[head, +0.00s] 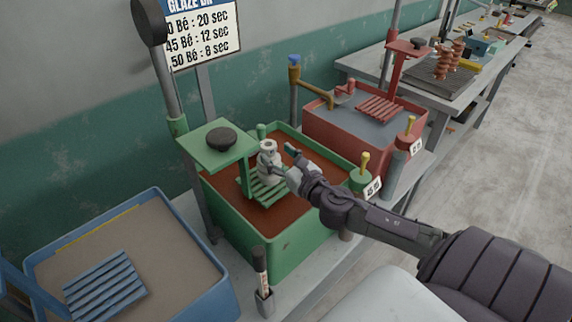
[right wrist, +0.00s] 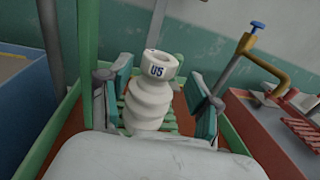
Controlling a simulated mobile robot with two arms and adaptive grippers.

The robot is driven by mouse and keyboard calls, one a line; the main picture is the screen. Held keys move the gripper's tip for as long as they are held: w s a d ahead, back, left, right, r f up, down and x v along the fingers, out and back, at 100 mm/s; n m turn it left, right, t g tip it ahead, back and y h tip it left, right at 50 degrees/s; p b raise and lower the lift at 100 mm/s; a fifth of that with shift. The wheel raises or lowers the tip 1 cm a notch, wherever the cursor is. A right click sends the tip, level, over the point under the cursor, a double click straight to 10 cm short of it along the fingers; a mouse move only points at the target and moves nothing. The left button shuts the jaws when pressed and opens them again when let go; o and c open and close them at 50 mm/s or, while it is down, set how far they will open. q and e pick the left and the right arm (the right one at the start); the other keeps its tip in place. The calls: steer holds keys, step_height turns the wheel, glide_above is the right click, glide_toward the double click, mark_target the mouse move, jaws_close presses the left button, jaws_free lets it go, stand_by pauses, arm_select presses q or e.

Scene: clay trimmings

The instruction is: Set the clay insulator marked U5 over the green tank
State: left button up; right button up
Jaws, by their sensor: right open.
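The white clay insulator (head: 268,172), ribbed and marked U5 on its top collar, stands upright on the green slatted rack (head: 250,190) over the green tank (head: 285,262). In the right wrist view the insulator (right wrist: 152,104) shows between the two green-padded fingers of my right gripper (right wrist: 157,98). My right gripper (head: 279,165) is open, with a finger on each side of the insulator and a visible gap at least on the right. The insulator's lower end is partly hidden in the wrist view. My left gripper is not in view.
A blue tank (head: 218,302) with a blue slatted rack stands at the left, and a red tank (head: 330,137) stands behind at the right. A green plate with a black knob (head: 221,138) overhangs the green tank. A brush (head: 262,268) stands in front.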

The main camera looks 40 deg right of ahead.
steer(key=shift+s+a, duration=0.1)
steer(key=shift+s, duration=1.6)
